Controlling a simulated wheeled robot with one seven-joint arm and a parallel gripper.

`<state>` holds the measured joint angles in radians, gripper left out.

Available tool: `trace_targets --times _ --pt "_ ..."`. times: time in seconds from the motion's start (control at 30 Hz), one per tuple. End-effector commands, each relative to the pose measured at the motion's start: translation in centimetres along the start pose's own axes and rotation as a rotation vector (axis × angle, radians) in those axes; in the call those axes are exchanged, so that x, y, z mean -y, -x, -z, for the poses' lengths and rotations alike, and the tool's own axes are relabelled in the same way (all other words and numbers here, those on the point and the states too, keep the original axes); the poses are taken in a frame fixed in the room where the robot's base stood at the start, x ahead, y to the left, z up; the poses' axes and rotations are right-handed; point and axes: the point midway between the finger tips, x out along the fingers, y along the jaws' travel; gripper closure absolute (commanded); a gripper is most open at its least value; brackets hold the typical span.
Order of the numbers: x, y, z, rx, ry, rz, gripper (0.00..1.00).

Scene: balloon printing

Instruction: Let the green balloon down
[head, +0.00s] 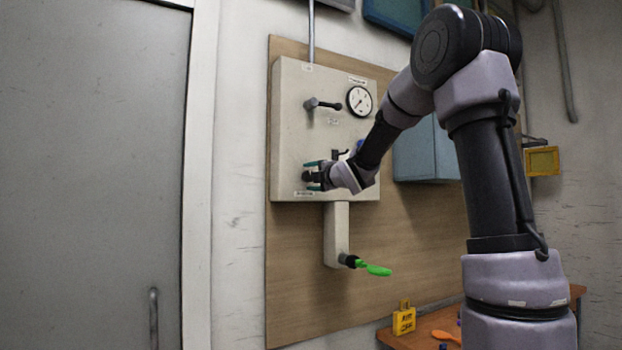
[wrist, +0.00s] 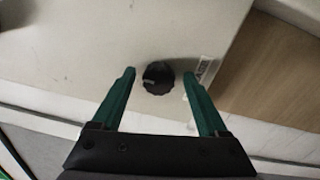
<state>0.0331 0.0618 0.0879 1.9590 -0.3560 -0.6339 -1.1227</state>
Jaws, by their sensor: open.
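The green balloon (head: 374,269) hangs limp and thin from the dark nozzle (head: 349,260) at the foot of the panel's duct in the head view. My gripper (head: 311,176) is at the lower left of the panel box (head: 291,113). In the wrist view my gripper (wrist: 158,80) is open, with its two green fingers on either side of a round black knob (wrist: 158,78). The knob has a light pointer mark. Whether the fingers touch it I cannot tell; a small gap shows on each side. The balloon is not in the wrist view.
A lever (head: 322,104) and a dial gauge (head: 359,101) are on the panel above my gripper. A table (head: 440,318) at the lower right holds a yellow tag-like block (head: 403,319) and an orange item (head: 446,337). A grey door (head: 90,170) is at left.

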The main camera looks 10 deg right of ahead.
Motion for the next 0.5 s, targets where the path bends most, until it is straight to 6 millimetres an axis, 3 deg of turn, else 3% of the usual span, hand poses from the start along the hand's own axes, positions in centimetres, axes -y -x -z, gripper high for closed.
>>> trace_targets --times 0.17,0.5 --pt "-0.1 0.9 -0.1 0.002 0.001 -0.001 0.23" --pt "-0.1 7.4 0.0 0.001 0.002 -0.001 0.23"
